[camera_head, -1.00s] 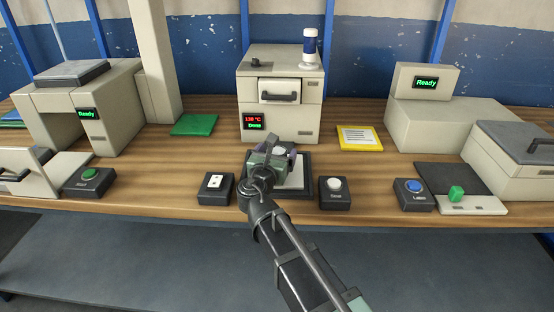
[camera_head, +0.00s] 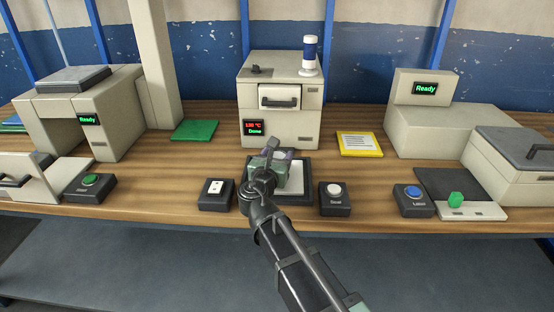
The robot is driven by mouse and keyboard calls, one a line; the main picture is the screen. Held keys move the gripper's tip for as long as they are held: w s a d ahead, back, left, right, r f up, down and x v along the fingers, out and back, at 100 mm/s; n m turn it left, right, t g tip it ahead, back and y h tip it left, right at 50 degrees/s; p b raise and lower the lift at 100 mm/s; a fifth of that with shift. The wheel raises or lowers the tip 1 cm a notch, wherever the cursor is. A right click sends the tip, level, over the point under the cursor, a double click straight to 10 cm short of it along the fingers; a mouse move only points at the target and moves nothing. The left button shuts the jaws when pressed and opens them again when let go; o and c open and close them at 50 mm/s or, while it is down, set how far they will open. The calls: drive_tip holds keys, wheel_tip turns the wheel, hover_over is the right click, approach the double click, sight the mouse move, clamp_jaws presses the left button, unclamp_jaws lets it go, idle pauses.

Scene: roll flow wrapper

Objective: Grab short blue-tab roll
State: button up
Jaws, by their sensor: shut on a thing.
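My gripper (camera_head: 270,164) is over the left part of a white pad (camera_head: 295,181) on a dark base, in front of the middle machine. It is seen from behind, with its jaws pointing away from me. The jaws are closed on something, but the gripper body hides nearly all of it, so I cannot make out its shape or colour. No roll with a blue tab can be clearly picked out in this view.
The middle machine (camera_head: 280,105) reads "Done". A green mat (camera_head: 195,130) and a yellow-framed sheet (camera_head: 359,144) lie either side. Button boxes (camera_head: 333,198) line the front edge. Machines reading "Ready" stand left (camera_head: 62,84) and right (camera_head: 440,125).

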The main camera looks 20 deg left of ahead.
sight(277, 156)
wheel_tip(277, 156, up, 20)
drive_tip(key=p, duration=1.9)
drive_tip(key=shift+f, duration=0.15)
drive_tip(key=shift+f, duration=0.1)
